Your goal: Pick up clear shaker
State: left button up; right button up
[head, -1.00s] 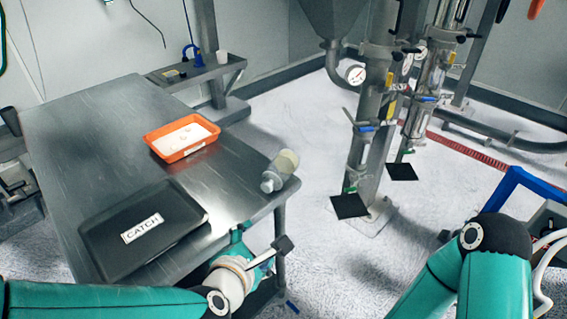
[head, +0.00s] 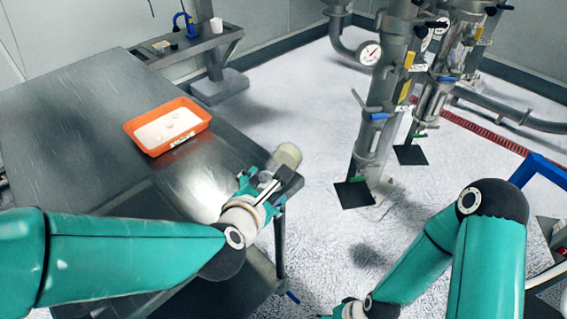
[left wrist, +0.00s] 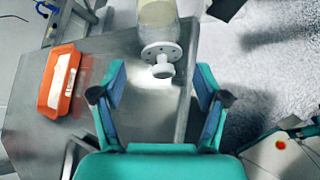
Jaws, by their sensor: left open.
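My left gripper (head: 266,183) is open. In the left wrist view its two fingers (left wrist: 160,86) stand apart on either side of the cap's line, with the cap just beyond the tips. My right gripper is at the bottom edge of the head view, its fingers cut off.
An orange tray (head: 143,148) with white contents sits on the metal table (head: 70,110). My left arm covers much of the dark catch tray (head: 125,198). Steel pipes (head: 385,100) with valves stand on the right. The floor between table and pipes is clear.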

pick_arm(q)
jog(key=p+x, duration=0.1)
jog(key=x, duration=0.9)
jog(key=shift+w+d, duration=0.1)
jog(key=shift+w, duration=0.25)
jog(key=c, duration=0.9)
